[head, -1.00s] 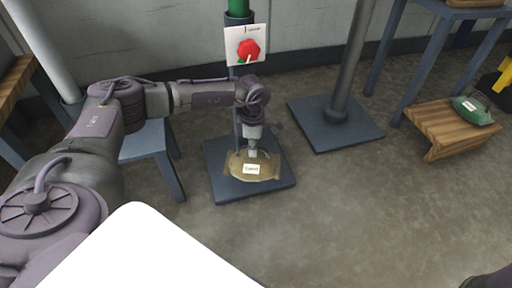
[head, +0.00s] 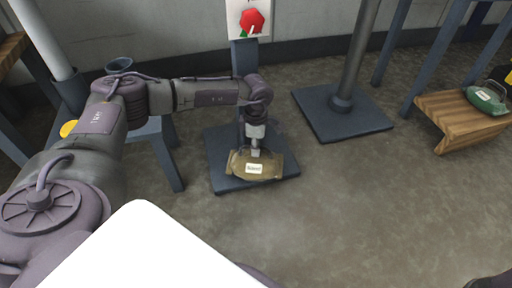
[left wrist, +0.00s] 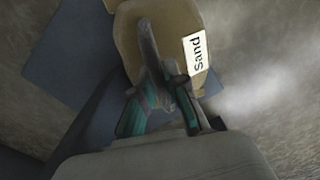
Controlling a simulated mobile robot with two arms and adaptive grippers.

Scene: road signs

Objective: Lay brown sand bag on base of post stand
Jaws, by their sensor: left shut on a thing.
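The brown sand bag (head: 240,163), with a white "Sand" label, is in my left gripper (head: 255,152). The bag is roughly level over the front part of the dark blue base plate (head: 222,143) of the post stand. I cannot tell whether it touches the plate. The stand's post (head: 243,60) rises behind my left wrist and carries a sign with a red octagon. In the left wrist view, the fingers (left wrist: 163,62) are closed on the bag (left wrist: 135,35) beside its label, with the blue plate (left wrist: 65,60) partly under it.
A second post stand (head: 345,125) with an empty base is to the right. A green bag (head: 484,100) lies on a low wooden stool (head: 455,122) at the far right. A blue stool (head: 165,150) stands left of the plate, near my left arm. The floor in front is clear.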

